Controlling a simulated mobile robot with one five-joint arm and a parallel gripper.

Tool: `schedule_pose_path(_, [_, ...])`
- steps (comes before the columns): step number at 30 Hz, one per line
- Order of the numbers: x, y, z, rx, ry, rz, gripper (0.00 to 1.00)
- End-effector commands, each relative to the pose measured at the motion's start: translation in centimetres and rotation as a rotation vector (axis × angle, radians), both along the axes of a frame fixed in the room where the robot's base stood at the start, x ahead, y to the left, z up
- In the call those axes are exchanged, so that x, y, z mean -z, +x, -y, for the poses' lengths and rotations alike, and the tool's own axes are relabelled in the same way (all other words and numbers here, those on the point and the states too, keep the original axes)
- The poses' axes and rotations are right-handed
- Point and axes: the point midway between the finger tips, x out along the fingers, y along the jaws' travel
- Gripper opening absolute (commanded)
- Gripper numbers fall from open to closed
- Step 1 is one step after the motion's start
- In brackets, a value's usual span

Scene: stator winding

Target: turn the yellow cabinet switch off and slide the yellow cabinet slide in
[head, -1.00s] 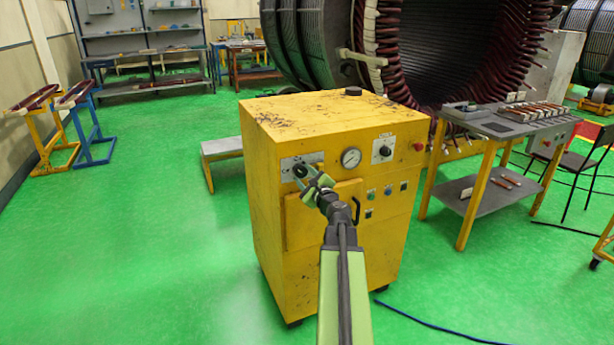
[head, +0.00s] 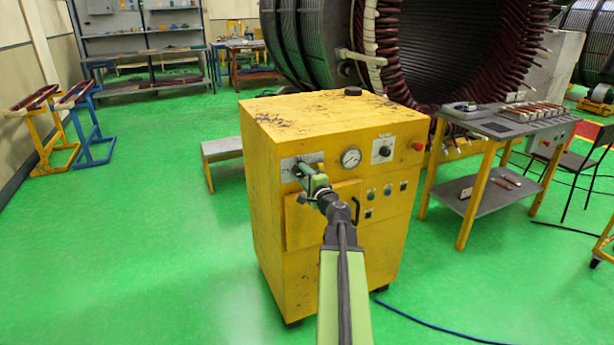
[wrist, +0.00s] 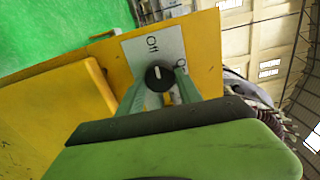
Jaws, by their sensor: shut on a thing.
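The yellow cabinet (head: 268,230) stands in front of me. Its switch is a round black knob (wrist: 158,76) on a pale plate (head: 288,170) at the upper left of the front. My gripper (wrist: 160,82) is shut on this knob, one finger on each side. In the wrist view, a white mark on the knob faces roughly toward the printed "Off"; the other label is partly hidden by a finger. Below the switch, a yellow panel (head: 305,225) stands proud of the front, beside a black handle (head: 356,210); I cannot tell if this is the slide.
A gauge (head: 351,158), a second black knob (head: 384,151), a red button (head: 418,146) and small buttons share the front. A work table (head: 470,122) stands at the right, the large stator behind. A blue cable (head: 440,328) lies on the floor.

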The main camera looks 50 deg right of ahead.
Motion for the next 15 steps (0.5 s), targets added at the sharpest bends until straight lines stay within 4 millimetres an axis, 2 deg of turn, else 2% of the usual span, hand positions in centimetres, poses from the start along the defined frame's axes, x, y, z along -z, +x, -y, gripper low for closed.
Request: schedule_pose_path(15, [0.11, -0.21, 0.13, 0.004, -0.048, -0.022, 0.01])
